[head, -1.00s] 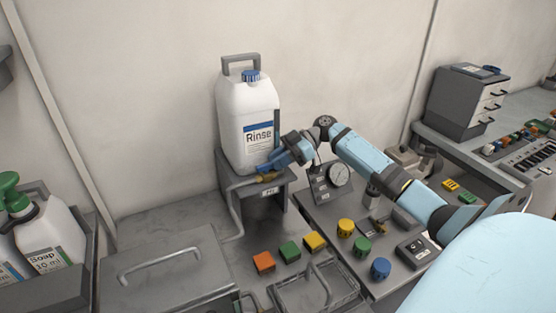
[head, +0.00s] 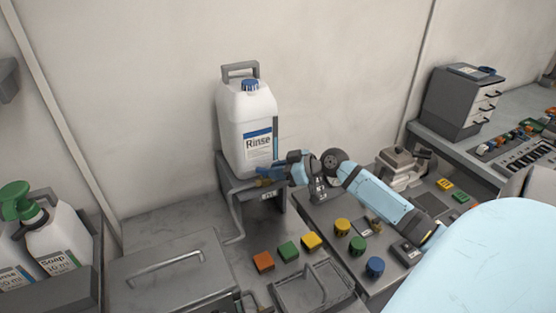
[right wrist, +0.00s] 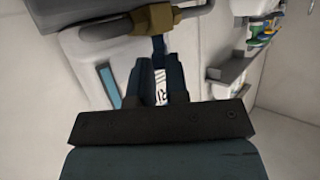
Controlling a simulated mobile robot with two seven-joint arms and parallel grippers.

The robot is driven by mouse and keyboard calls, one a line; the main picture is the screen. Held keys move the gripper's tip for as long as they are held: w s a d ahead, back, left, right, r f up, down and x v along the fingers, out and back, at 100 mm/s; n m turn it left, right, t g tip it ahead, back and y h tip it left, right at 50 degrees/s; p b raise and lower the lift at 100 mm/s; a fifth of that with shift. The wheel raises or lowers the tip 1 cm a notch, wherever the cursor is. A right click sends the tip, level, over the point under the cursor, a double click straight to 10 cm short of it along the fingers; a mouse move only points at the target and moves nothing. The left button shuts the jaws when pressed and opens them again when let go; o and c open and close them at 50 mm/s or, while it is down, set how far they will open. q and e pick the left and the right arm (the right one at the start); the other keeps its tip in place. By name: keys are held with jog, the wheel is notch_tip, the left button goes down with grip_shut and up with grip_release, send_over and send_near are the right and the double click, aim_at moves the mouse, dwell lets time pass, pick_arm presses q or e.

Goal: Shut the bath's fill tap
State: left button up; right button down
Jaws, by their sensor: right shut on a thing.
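The white Rinse jug (head: 247,112) stands on a grey raised stand (head: 225,184) by the wall. The brass fill tap (head: 263,183) is low at the jug's front right, partly hidden by my gripper. In the right wrist view the brass tap body (right wrist: 155,20) joins a grey pipe, and its dark blue lever (right wrist: 158,48) reaches down between my fingers. My right gripper (head: 266,172) is at the tap from the right. Its fingers, also in the right wrist view (right wrist: 160,80), are shut on the lever. My left gripper is out of view.
Orange (head: 263,261), green (head: 288,251) and yellow (head: 311,241) blocks lie in front of the stand. A wire basket (head: 308,290) and a lidded grey bath (head: 170,275) are nearer. Soap bottles (head: 60,240) stand at left. Several coloured knobs are at right.

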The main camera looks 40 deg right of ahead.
aim_at(266, 173)
jog(key=a+m+h+p, duration=0.1)
jog(key=m+h+p, duration=0.1)
jog(key=m+t+h+p, duration=0.1)
jog(key=m+h+p, duration=0.1)
jog(key=h+p, duration=0.1)
jog(key=a+m+h+p, duration=0.1)
jog(key=m+h+p, duration=0.2)
jog(key=shift+s+a+r+t, duration=0.1)
jog(key=shift+s+a+t, duration=0.2)
jog(key=shift+t, duration=0.1)
jog(key=shift+w+a+m+h, duration=0.1)
jog(key=shift+a+m+h, duration=0.1)
jog(key=shift+m+h, duration=0.75)
jog(key=shift+a+m+g+h, duration=0.1)
jog(key=shift+m+g+h, duration=0.2)
jog(key=shift+h, duration=0.15)
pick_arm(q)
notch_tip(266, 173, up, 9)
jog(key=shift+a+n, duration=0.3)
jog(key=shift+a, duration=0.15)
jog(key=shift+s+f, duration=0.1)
